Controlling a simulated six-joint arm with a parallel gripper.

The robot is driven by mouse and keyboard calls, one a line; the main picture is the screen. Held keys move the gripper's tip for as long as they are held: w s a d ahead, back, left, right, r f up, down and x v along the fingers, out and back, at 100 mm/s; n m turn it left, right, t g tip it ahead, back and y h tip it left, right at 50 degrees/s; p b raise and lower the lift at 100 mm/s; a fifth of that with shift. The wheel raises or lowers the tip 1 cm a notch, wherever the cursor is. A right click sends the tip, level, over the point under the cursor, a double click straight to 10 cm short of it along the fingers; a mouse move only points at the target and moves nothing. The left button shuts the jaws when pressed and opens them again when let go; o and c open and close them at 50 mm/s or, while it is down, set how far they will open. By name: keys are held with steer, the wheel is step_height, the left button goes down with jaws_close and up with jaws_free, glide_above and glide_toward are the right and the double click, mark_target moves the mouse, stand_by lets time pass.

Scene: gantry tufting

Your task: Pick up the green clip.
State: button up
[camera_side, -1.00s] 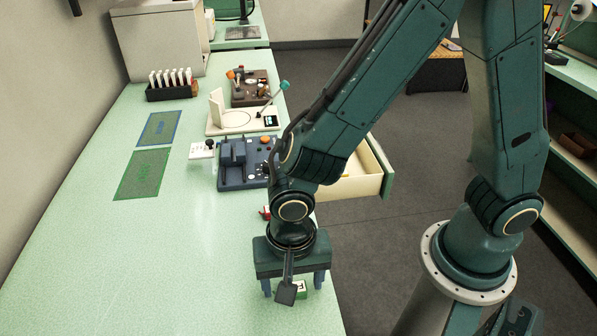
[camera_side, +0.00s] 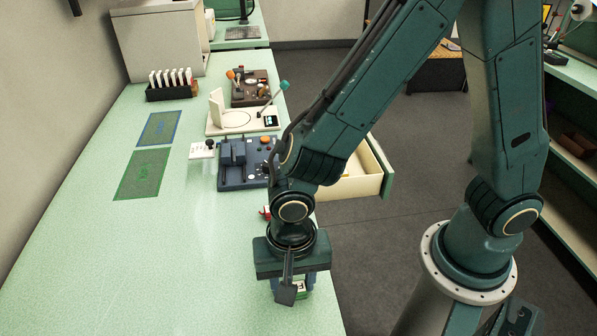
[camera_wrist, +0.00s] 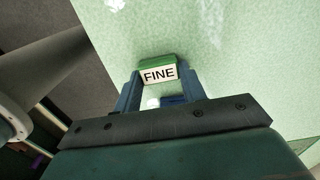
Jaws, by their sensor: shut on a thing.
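The green clip (camera_wrist: 157,63) is a small green block with a white label reading "FINE". In the wrist view it lies between the two blue fingers of my gripper (camera_wrist: 161,84), which are shut on it. In the side view my gripper (camera_side: 292,286) points down at the table near its front right edge. There the clip (camera_side: 302,291) shows only in part, behind a dark piece of my wrist. I cannot tell whether the clip touches the table. A small white thing and a blue thing show just behind the clip in the wrist view.
The pale green table (camera_side: 190,260) is clear to the left of my gripper. A small red thing (camera_side: 266,212) lies just behind my wrist. A dark blue device (camera_side: 240,165), an open drawer (camera_side: 360,178), green mat (camera_side: 143,174), and rack of white cards (camera_side: 170,87) are farther back.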

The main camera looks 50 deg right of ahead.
steer(key=shift+r, duration=0.1)
step_height(320, 180, up, 20)
stand_by(0.8)
steer(key=shift+w, duration=0.15)
stand_by(0.4)
